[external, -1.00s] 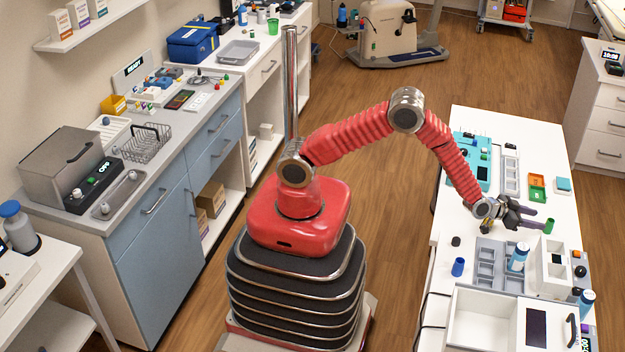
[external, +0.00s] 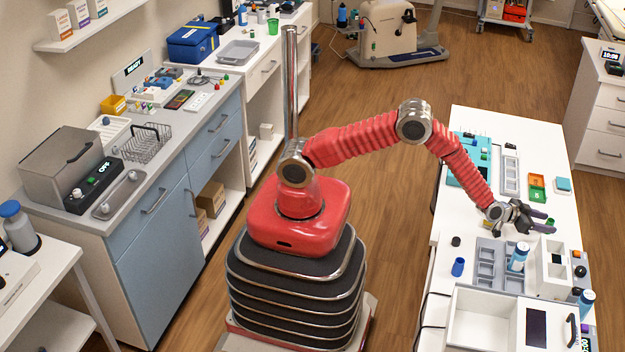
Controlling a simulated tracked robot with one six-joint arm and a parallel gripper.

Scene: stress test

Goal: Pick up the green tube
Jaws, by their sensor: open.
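A grey rack (external: 489,252) with a blue-capped bottle (external: 518,257) and a white box (external: 555,265) are just in front of my gripper. Orange and green bins (external: 537,187) and a teal block (external: 563,184) lie behind.

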